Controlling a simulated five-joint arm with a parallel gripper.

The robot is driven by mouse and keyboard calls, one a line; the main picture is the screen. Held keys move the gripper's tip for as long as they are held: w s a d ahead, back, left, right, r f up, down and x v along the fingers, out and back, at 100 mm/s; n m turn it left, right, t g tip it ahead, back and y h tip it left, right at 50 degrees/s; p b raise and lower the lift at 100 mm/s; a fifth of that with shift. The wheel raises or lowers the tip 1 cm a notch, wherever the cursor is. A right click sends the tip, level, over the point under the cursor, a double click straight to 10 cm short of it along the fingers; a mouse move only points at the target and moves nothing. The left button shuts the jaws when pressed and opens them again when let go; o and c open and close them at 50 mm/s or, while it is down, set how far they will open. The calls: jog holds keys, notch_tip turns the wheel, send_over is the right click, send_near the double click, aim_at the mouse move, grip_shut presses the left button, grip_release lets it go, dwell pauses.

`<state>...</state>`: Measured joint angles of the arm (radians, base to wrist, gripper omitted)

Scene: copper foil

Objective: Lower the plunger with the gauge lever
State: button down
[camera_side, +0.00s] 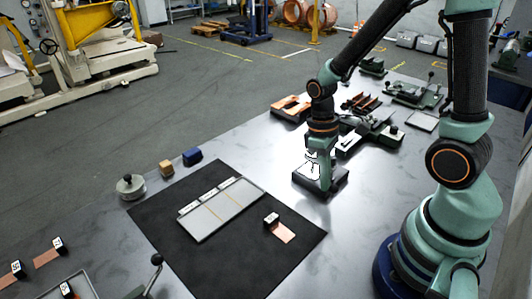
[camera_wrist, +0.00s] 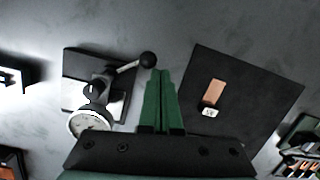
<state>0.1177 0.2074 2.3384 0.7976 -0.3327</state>
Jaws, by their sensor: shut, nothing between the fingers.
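The gauge stands in the wrist view as a round white dial (camera_wrist: 88,122) over a dark base (camera_wrist: 80,58). Its lever reaches up and right to a black ball knob (camera_wrist: 148,60). My gripper (camera_wrist: 160,72) is shut and empty, its green fingertips just right of the knob; I cannot tell whether they touch it. The plunger is too small and dark to make out. In the side view my gripper (camera_side: 325,172) hangs low at a dark block (camera_side: 320,190) with a white part, where the arm hides much of it.
In the wrist view a dark square (camera_wrist: 240,80) to the right carries a copper strip (camera_wrist: 215,92) with a small tagged block. In the side view a black mat (camera_side: 215,265) bears a grey plate (camera_side: 225,210). Fixtures (camera_side: 370,130) crowd the bench behind my gripper.

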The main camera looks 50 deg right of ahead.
jog(key=shift+s, duration=0.1)
dwell(0.5)
jog(key=w+a+r, duration=0.2)
jog(key=r, duration=0.3)
jog(key=w+a+r, duration=0.2)
jog(key=r, duration=0.4)
jog(key=shift+r, duration=0.15)
jog(key=shift+w, duration=0.1)
notch_tip(320, 180, up, 7)
jog(key=s+m+t, duration=0.1)
jog(key=m+t, duration=0.1)
jog(key=t, duration=0.6)
jog(key=shift+s+d, duration=0.3)
jog(key=shift+d, duration=0.15)
